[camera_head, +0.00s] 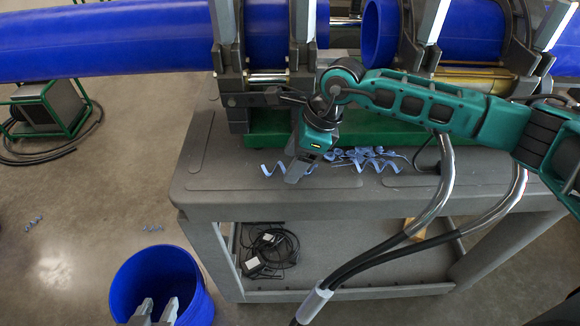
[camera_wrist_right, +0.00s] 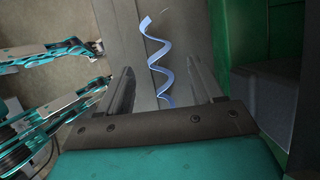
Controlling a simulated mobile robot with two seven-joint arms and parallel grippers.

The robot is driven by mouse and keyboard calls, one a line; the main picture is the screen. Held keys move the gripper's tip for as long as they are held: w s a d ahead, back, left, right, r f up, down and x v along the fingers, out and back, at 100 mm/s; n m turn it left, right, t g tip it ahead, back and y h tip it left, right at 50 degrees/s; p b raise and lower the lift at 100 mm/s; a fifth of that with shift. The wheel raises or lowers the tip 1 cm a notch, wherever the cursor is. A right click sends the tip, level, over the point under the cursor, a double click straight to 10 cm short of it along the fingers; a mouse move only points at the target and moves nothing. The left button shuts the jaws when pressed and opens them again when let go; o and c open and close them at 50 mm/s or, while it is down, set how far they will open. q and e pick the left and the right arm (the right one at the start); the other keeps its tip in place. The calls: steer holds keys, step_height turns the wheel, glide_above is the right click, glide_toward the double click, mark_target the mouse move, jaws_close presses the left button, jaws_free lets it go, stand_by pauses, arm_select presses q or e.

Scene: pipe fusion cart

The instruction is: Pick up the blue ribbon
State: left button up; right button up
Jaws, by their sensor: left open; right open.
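A curled blue ribbon (camera_head: 270,169) lies on the grey cart top, just left of my right gripper (camera_head: 298,173) in the head view. In the right wrist view the spiral ribbon (camera_wrist_right: 158,52) stretches between and beyond the open fingers of my right gripper (camera_wrist_right: 160,68), with its near end close to the palm. The fingers do not close on it. More blue ribbons (camera_head: 362,155) lie in a tangle right of the gripper. My left gripper (camera_head: 156,310) is open and empty, over the blue bucket (camera_head: 122,283) at the lower left.
The grey cart (camera_head: 225,207) carries a green-based fusion machine (camera_head: 265,140) with clamps and large blue pipes (camera_head: 110,40) behind the ribbons. Cables (camera_head: 268,250) lie on the cart's lower shelf. A green-framed unit (camera_head: 45,108) and a few ribbon scraps (camera_head: 153,229) are on the floor.

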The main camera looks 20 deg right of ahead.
steer(key=shift+a+f, duration=0.15)
steer(key=shift+f, duration=0.2)
steer(key=c, duration=1.1)
steer(key=shift+r, duration=0.15)
step_height(320, 180, up, 20)
steer(key=shift+f, duration=0.1)
